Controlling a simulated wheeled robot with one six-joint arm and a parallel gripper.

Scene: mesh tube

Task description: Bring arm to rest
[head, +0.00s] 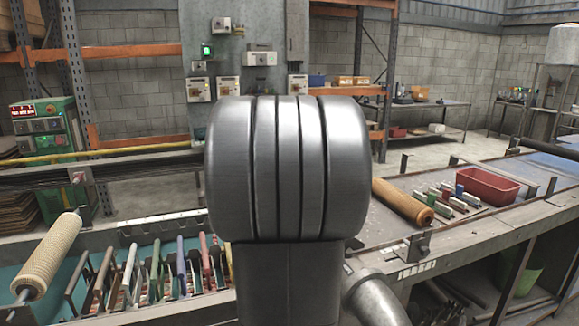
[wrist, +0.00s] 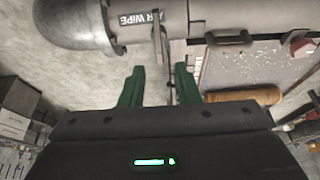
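My gripper (wrist: 158,78) shows in the wrist view with its two green fingers apart. I see nothing held between them, only background and a thin metal post beyond. In the head view, a large grey metal joint of my arm fills the middle, and my gripper cannot be seen there. A brown-orange tube (head: 402,203) lies on the bench right of my arm; an orange-brown tube (wrist: 243,96) also lies right of the fingers in the wrist view. A pale mesh tube (head: 50,256) sits on a rod at the far left.
A grey pipe marked "WIPE" (wrist: 205,17) crosses the top of the wrist view, beyond the fingers. A red bin (head: 487,186) and several small coloured items stand on the right bench (head: 540,210). A rack of coloured-handled tools (head: 165,272) lies front left. Shelving stands behind.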

